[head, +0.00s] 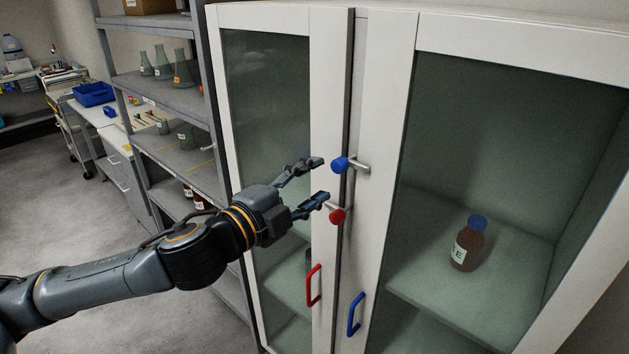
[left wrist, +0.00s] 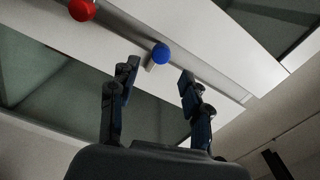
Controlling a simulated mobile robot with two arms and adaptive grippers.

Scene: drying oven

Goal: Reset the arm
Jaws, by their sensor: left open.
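My left arm reaches in from the left in the head view. Its gripper (head: 318,181) is open and empty, in front of the white cabinet (head: 332,60) near the meeting edge of its two doors. A blue knob (head: 340,164) is just right of the upper finger, and a red knob (head: 337,215) is just right of the lower finger. In the left wrist view the open fingers (left wrist: 155,82) point up toward the cabinet. The blue knob (left wrist: 160,54) shows between them and the red knob (left wrist: 82,10) at upper left. I cannot tell whether a finger touches a knob. My right gripper is out of view.
A red handle (head: 314,286) and a blue handle (head: 355,314) sit lower on the doors. A brown bottle with a blue cap (head: 467,243) stands behind the right glass. A grey shelf rack (head: 165,95) with flasks stands left of the cabinet. Open floor lies at left.

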